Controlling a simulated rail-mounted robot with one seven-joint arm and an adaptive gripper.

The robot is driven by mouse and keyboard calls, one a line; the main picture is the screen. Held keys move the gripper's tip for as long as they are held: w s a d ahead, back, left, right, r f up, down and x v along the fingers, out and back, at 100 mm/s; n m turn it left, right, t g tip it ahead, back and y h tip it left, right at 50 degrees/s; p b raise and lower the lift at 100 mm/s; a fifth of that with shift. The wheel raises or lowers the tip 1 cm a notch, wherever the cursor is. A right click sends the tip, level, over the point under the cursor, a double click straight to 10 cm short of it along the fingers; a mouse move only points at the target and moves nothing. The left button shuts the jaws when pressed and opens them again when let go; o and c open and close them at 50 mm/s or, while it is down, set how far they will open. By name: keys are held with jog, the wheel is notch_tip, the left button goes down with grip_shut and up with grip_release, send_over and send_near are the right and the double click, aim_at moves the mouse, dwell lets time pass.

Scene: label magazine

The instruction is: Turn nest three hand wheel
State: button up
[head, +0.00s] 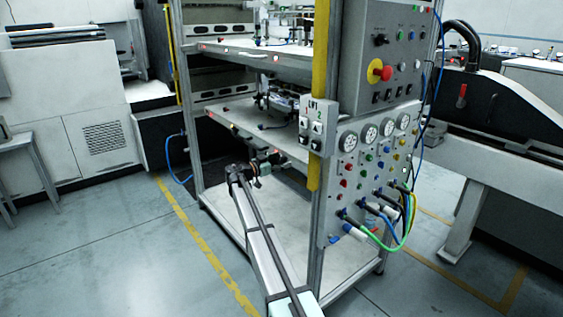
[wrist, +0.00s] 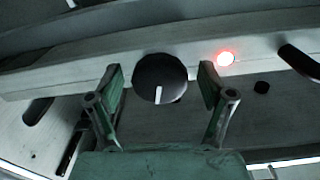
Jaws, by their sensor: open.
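A round black hand wheel with a white index line (wrist: 161,80) sits on the pale front rail of a shelf in the wrist view. Its white line points down, tilted slightly. My gripper (wrist: 161,72) is open, with one green finger on each side of the wheel. Gaps show between the fingers and the wheel, and I cannot tell how far the fingertips reach along its depth. In the head view my gripper (head: 274,159) is at the front edge of the lower shelf, small and dark, and the wheel cannot be made out there.
A lit red lamp (wrist: 226,59) sits on the rail just right of the wheel. A dark rod (wrist: 300,62) juts in farther right. In the head view the lower shelf (head: 235,112) is above my gripper, and a yellow-striped post (head: 319,100) and gauge panel (head: 370,165) stand to the right.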

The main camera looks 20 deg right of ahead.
jog(key=shift+d, duration=0.15)
jog(key=c, duration=1.2)
jog(key=shift+o, duration=0.2)
jog(key=shift+n, duration=0.4)
jog(key=n, duration=0.3)
jog(key=shift+n, duration=0.3)
jog(key=n+p, duration=0.1)
jog(key=n, duration=0.3)
jog(key=shift+r+n, duration=0.1)
jog(key=shift+n, duration=0.2)
jog(key=n+p, duration=0.2)
jog(key=n, duration=0.2)
jog(key=shift+n, duration=0.3)
jog(key=shift+n+p, duration=1.15)
jog(key=shift+n, duration=1.05)
